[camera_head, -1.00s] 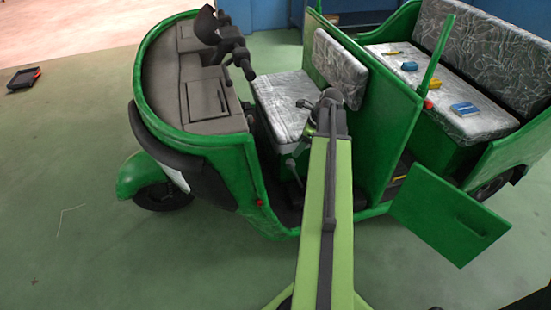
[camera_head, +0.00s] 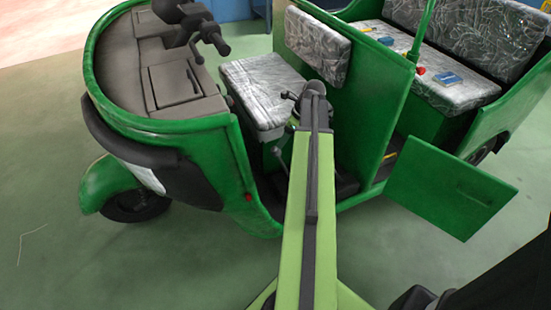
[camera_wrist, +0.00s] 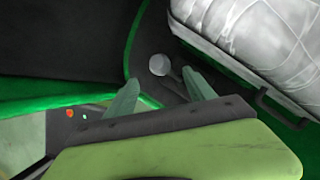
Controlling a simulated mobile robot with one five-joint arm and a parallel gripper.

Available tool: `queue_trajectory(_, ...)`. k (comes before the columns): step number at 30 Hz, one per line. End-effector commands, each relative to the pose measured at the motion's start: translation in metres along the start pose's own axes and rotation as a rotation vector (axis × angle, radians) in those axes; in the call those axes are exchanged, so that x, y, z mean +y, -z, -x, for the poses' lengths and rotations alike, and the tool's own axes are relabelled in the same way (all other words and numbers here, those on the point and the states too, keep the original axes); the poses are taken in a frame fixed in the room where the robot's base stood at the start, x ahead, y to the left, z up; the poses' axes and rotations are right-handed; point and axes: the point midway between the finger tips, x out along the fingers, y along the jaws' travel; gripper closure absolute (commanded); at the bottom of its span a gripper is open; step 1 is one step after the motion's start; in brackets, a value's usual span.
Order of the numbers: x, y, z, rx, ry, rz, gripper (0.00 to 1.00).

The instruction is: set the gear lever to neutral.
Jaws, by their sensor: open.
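The gear lever (camera_head: 277,151) stands on the floor of the cab, in front of the seat, with a small round knob on a thin stem. In the wrist view its grey knob (camera_wrist: 159,64) shows just beyond the fingertips, roughly between the two fingers, with the stem running down to the right. My gripper (camera_wrist: 162,90) is open and empty, its two pale green fingers spread apart. The knob appears apart from both fingers.
The silver-covered driver's seat (camera_head: 262,92) is close beside the lever, at upper right in the wrist view. A black handle (camera_wrist: 281,108) is below it. The handlebar (camera_head: 195,28) is further forward. A green door (camera_head: 445,190) stands open at right.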

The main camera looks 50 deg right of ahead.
Motion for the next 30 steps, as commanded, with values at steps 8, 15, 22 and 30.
queue_trajectory(8, 0.0, 0.003, -0.068, 0.0, 0.0, 0.002, 0.37)
queue_trajectory(15, 0.0, 0.0, -0.088, 0.0, 0.0, 0.001, 0.37)
queue_trajectory(22, 0.001, -0.002, -0.088, 0.0, 0.0, 0.001, 0.37)
queue_trajectory(30, 0.001, -0.002, -0.088, 0.0, 0.0, 0.002, 0.63)
